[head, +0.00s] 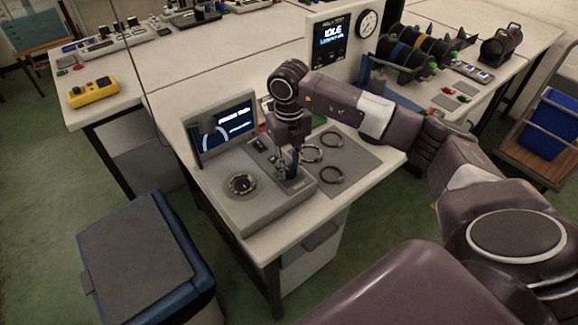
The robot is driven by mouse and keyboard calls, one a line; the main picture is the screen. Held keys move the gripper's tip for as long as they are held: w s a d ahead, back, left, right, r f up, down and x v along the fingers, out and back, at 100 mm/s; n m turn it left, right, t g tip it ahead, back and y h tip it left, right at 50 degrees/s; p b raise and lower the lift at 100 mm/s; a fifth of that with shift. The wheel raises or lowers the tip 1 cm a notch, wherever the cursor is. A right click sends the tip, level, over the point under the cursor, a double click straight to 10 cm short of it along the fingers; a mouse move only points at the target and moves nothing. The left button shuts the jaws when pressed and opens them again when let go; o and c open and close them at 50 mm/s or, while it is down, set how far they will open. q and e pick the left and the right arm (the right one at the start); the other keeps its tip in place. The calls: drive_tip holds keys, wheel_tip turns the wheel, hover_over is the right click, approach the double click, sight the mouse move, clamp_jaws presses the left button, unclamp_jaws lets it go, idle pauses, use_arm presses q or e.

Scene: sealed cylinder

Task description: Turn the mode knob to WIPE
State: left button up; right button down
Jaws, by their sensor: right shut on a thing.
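A grey console (270,207) stands on the white bench, with a tilted screen (226,128) at its back; the small text on the screen is too blurred to read. A round dark fitting (240,184) sits on the left of its top, clear of my gripper. My right gripper (291,172) points down over the right part of the console and is shut on what looks like the mode knob. The fingers mostly hide the knob, so its setting and the WIPE mark cannot be made out. My left gripper is not in view.
Several cable loops (331,173) lie on a grey mat right of the console. An upright panel reading IDLE (332,42) stands behind, beside a round gauge (367,23). Dark spools (402,58) stand at the right. A blue bin (150,250) stands on the floor in front.

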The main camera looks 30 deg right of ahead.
sight(289, 170)
drive_tip(key=shift+w+r, duration=0.1)
drive_tip(key=c, duration=1.7)
unclamp_jaws()
wheel_tip(289, 170, up, 12)
